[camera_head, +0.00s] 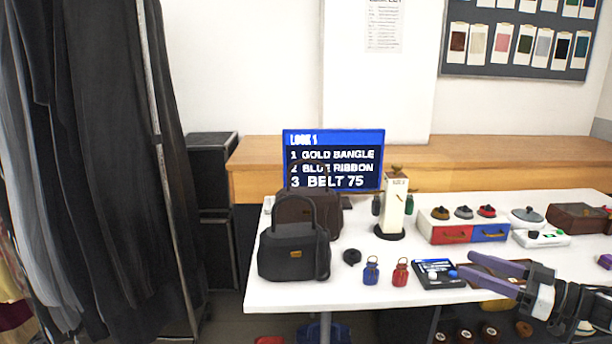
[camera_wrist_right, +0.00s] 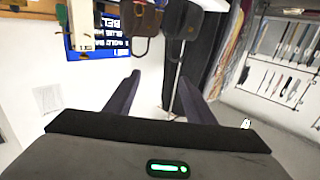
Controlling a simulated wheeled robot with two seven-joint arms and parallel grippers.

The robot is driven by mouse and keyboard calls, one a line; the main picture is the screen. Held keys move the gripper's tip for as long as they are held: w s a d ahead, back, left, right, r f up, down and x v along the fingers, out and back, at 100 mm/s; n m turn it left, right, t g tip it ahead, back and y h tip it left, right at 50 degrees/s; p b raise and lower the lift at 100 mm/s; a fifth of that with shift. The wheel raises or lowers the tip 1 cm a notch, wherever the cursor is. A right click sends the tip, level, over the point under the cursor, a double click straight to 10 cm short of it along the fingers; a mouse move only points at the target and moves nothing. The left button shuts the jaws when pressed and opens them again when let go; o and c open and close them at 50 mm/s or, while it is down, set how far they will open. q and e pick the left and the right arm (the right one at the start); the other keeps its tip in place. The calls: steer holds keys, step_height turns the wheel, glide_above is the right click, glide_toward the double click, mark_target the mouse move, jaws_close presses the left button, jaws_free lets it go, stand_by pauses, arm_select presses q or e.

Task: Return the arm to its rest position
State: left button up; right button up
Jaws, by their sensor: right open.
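My right gripper (camera_head: 484,275) reaches in from the lower right in the head view, above the front right part of the white table (camera_head: 298,292). My left gripper is not in either view.
A black handbag (camera_head: 294,254) and a brown bag stand at the table's left. A white stand (camera_head: 394,205), drawer box (camera_head: 461,228) and screen (camera_head: 333,150) are behind.

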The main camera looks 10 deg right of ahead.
steer(key=s+a+f+m+h, duration=0.1)
steer(key=s+a+f, duration=0.3)
steer(key=a+f, duration=0.85)
steer(key=s+a+f+m+h, duration=0.2)
steer(key=s+a+f, duration=0.3)
steer(key=a+f, duration=0.75)
steer(key=s+a+f+m+g+h, duration=0.1)
steer(key=s+a+f+g+h, duration=0.1)
steer(key=s, duration=0.8)
steer(key=s+a+f+m+g+h, duration=0.1)
steer(key=s+a+f+g+h, duration=0.2)
steer(key=s, duration=0.8)
steer(key=shift+s+a+f+h, duration=0.2)
steer(key=shift+a+f+h, duration=0.1)
steer(key=shift+a+f, duration=0.35)
